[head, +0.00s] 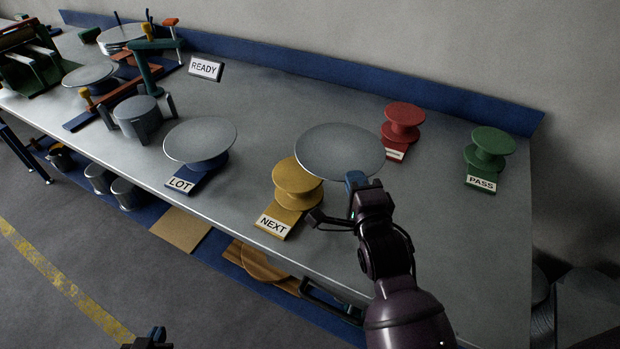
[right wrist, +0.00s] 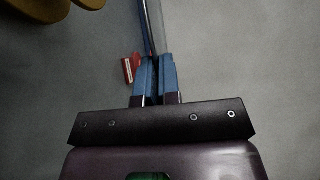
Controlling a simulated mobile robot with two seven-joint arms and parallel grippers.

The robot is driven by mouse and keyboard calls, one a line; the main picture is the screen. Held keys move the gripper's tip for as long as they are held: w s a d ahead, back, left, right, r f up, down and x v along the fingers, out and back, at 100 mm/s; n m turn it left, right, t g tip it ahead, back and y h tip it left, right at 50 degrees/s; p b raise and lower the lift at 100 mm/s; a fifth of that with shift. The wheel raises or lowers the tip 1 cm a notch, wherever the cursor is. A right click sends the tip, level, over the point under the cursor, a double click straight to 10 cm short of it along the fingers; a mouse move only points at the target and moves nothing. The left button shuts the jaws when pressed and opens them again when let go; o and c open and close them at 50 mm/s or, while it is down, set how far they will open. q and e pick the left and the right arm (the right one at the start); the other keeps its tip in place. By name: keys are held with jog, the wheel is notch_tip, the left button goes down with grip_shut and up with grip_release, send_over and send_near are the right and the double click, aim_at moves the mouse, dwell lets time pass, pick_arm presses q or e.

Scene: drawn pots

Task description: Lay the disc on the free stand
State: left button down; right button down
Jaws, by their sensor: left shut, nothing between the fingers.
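My right gripper (head: 356,182) is shut on the rim of a round grey disc (head: 338,150). It holds the disc about flat, over the table between the yellow and red stands. In the right wrist view the disc (right wrist: 153,22) shows edge-on between the blue fingers (right wrist: 156,75). The yellow NEXT stand (head: 297,178), red stand (head: 404,118) and green PASS stand (head: 492,145) have bare tops. The blue LOT stand (head: 208,178) bears another grey disc (head: 200,140). My left gripper (head: 150,340) is shut and empty at the bottom edge, partly cut off.
A READY sign (head: 206,68), a grey canister (head: 138,116), a disc on a low stand (head: 88,75) and a stack of discs (head: 122,35) are at the left. A blue back rail (head: 330,72) bounds the table (head: 450,225). The right front of the table is clear.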

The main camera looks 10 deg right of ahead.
jog(key=w+a+n+y, duration=0.1)
jog(key=a, duration=0.7)
jog(key=shift+w+a+y, duration=0.2)
jog(key=shift+y, duration=0.1)
jog(key=shift+f, duration=0.15)
jog(key=shift+f+b, duration=2.35)
jog(key=shift+f, duration=0.5)
jog(key=shift+f+b, duration=0.5)
jog(key=shift+f, duration=0.1)
jog(key=c, duration=1.2)
grip_release()
jog(key=shift+c, duration=0.2)
